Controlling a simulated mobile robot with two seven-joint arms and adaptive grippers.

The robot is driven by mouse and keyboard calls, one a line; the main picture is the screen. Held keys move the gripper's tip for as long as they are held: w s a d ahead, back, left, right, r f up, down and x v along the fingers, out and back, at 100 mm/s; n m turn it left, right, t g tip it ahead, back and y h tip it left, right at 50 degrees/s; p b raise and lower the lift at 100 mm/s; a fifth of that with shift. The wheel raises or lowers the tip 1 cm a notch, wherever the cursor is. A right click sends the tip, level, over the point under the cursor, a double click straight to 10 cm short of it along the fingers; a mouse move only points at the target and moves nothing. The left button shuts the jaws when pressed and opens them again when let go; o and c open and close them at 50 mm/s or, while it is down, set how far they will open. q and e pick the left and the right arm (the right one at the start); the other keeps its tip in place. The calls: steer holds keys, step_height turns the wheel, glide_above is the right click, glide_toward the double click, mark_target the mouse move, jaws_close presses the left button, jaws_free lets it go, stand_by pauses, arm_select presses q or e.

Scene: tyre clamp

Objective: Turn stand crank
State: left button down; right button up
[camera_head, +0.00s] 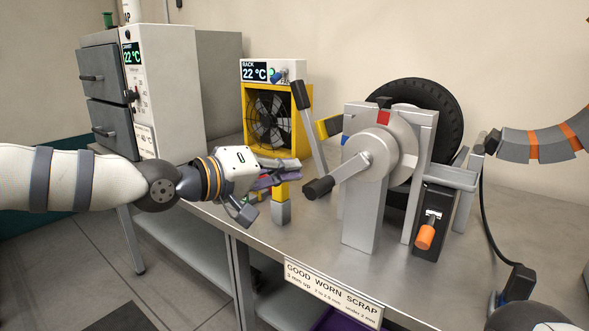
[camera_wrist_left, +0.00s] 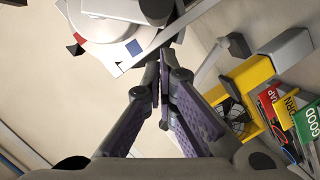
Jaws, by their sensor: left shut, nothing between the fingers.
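The metal tyre stand (camera_head: 360,220) stands on the bench with a round disc (camera_head: 378,150) on its front. The crank arm (camera_head: 350,168) runs from the disc down and left to a black handle (camera_head: 318,188). My left gripper (camera_head: 292,168) is left of the handle, apart from it in the head view; its fingers are shut and empty. In the left wrist view the shut fingertips (camera_wrist_left: 164,62) lie below the pale disc (camera_wrist_left: 100,28) and a dark knob (camera_wrist_left: 156,10); the depth gap is unclear. My right gripper is out of view.
A dark tyre (camera_head: 445,110) is behind the disc. A lever with a black grip (camera_head: 300,95) rises left of the stand. A yellow fan unit (camera_head: 275,118) and grey oven (camera_head: 150,90) stand behind. An orange-tipped handle (camera_head: 426,236) is at front right. The front bench centre is clear.

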arm_select(q)
steer(key=shift+s+d+f, duration=0.65)
steer(key=shift+s+d, duration=0.2)
steer(key=shift+d, duration=0.1)
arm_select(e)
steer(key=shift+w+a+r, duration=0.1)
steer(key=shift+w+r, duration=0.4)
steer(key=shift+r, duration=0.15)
